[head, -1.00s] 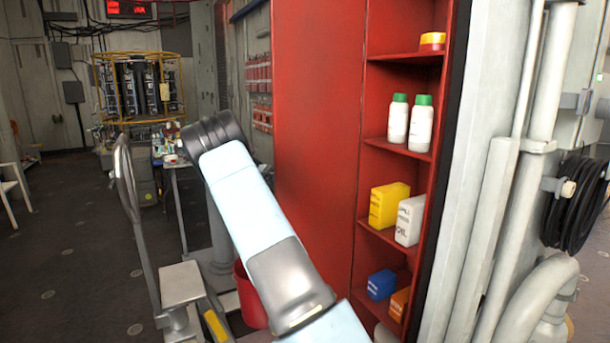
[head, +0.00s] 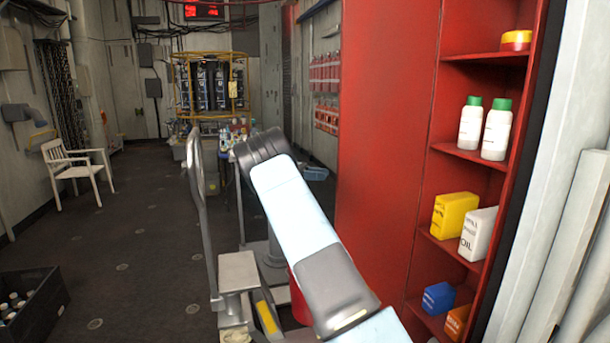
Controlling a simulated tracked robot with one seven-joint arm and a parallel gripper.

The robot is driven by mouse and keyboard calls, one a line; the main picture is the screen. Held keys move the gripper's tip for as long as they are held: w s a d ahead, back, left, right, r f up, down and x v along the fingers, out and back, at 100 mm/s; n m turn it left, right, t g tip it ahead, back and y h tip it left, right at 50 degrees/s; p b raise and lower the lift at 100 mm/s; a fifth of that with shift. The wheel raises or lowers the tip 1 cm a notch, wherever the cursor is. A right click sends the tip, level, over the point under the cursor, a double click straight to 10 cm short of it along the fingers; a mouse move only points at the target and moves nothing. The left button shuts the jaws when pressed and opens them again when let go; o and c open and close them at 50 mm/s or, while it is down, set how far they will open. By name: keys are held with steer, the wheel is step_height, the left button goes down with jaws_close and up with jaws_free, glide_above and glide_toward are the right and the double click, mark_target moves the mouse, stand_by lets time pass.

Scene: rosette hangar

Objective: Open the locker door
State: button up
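The red locker stands at the right in the head view. Its door (head: 385,150) is a tall red panel standing open on the left side of the shelves. The shelves (head: 470,155) are in plain view and hold white bottles with green caps (head: 483,127), a yellow container (head: 453,215), a white oil container (head: 478,233), a blue box (head: 438,298), an orange box (head: 457,321) and a yellow tub (head: 515,41). My arm reaches up in front of the door from the bottom. My gripper is not visible; the far end of the arm bends away behind its dark joint.
A grey stand or cart (head: 238,272) is left of my arm, with a red bucket (head: 300,300) behind it. A white chair (head: 75,172) and a dark crate of bottles (head: 35,305) are at the left. The floor between them is clear.

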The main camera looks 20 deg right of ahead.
steer(key=v, duration=0.5)
steer(key=shift+w+a, duration=0.1)
steer(key=shift+a, duration=0.3)
